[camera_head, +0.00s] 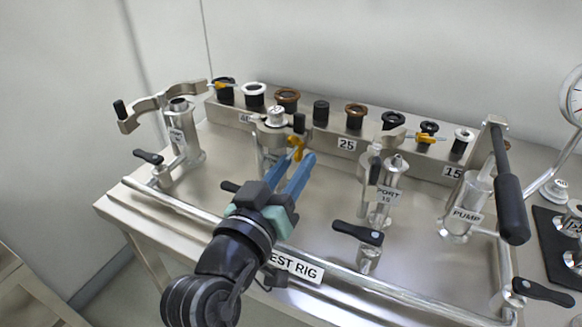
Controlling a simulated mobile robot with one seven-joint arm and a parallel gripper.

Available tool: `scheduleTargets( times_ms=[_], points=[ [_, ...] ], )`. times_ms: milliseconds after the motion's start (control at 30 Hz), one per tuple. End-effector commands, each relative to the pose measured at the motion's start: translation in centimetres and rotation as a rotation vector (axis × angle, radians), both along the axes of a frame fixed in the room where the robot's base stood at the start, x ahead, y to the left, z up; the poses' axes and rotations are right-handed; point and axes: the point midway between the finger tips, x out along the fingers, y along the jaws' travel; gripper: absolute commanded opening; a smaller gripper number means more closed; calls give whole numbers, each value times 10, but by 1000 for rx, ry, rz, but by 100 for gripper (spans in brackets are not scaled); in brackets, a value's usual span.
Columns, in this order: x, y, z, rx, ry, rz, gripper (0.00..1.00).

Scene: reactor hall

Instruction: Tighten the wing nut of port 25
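A yellow-orange wing nut (297,143) hangs at the clamp's right side beside a black knob. My gripper (300,156) has two blue fingers pointing up and away at the wing nut, with a gap between them. The tips are at or just short of the nut; contact cannot be told.
A rack (331,138) with black, white and brown rings runs along the back. Port 15 (386,192) stands to the right, the pump (462,215) with its black handle farther right. Another port (181,135) with an open clamp stands left. A rail (350,272) runs along the front.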

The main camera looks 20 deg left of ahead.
Motion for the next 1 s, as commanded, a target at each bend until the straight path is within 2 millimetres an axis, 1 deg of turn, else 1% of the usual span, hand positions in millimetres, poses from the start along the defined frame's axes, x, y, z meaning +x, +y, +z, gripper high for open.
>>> scheduleTargets(
  times_ms=[67,167,267,500,600,700,833,1000],
  points=[
    [-2,0,0,0,0,0,39],
    [-12,1,-1,-1,0,1,39],
    [-29,0,-1,1,2,2,39],
    [-84,0,-2,2,2,3,39],
    [-102,0,-2,1,2,3,39],
    [-117,1,-1,0,1,3,39],
    [-127,0,-1,0,1,2,39],
    [-130,0,0,0,0,0,39]
  ],
)
